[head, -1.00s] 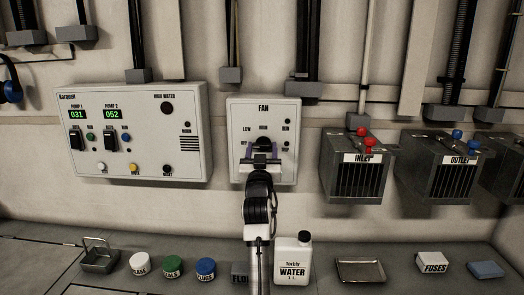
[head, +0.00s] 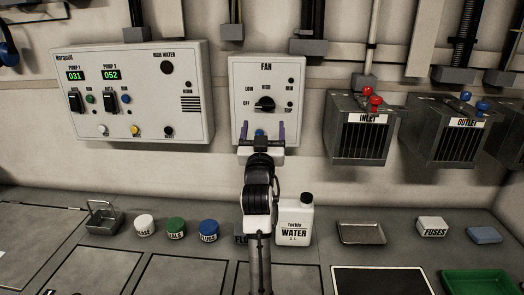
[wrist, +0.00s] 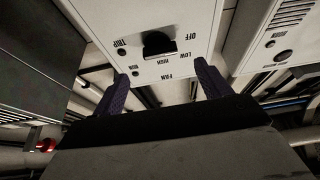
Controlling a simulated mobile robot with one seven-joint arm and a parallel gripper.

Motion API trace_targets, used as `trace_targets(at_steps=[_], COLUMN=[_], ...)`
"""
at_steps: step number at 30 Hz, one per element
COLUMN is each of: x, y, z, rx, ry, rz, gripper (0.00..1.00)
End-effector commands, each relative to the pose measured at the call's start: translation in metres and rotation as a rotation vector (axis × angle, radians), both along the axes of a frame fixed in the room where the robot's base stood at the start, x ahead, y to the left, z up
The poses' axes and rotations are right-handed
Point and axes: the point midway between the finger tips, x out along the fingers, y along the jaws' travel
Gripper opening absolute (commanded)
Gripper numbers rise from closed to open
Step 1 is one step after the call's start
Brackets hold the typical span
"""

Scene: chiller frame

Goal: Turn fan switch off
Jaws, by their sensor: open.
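The fan panel (head: 240,75) is a pale box on the wall, labelled FAN. Its black fan switch (head: 264,104) is a rotary knob with OFF, LOW and HIGH printed around it. The knob's grip lies roughly level, with one end toward OFF. My gripper (head: 262,132) is open and empty, its purple fingers just below and in front of the knob, apart from it. In the wrist view the panel appears upside down. The knob (wrist: 158,44) shows beyond the gap between the fingers (wrist: 161,72). Nothing is held.
A pump panel (head: 140,60) is on the wall to the left. INLET (head: 360,140) and OUTLET (head: 445,145) boxes with levers are to the right. A water jug (head: 294,225) stands on the counter by my arm.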

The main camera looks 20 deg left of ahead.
Motion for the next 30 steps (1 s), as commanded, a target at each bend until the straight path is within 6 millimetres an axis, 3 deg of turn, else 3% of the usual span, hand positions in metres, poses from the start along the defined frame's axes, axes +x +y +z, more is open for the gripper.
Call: trace_targets(at_steps=[3,9,26,30], x=[-0.023,-0.047,-0.054,-0.065], y=[-0.006,-0.014,-0.016,-0.006], z=[-0.013,-0.021,-0.023,-0.012], rx=[-0.001,-0.001,-0.001,0.005], ry=[0.000,-0.001,0.000,-0.036], rz=[0.001,0.000,0.000,0.026], gripper=[0.76,0.76,0.76,0.76])
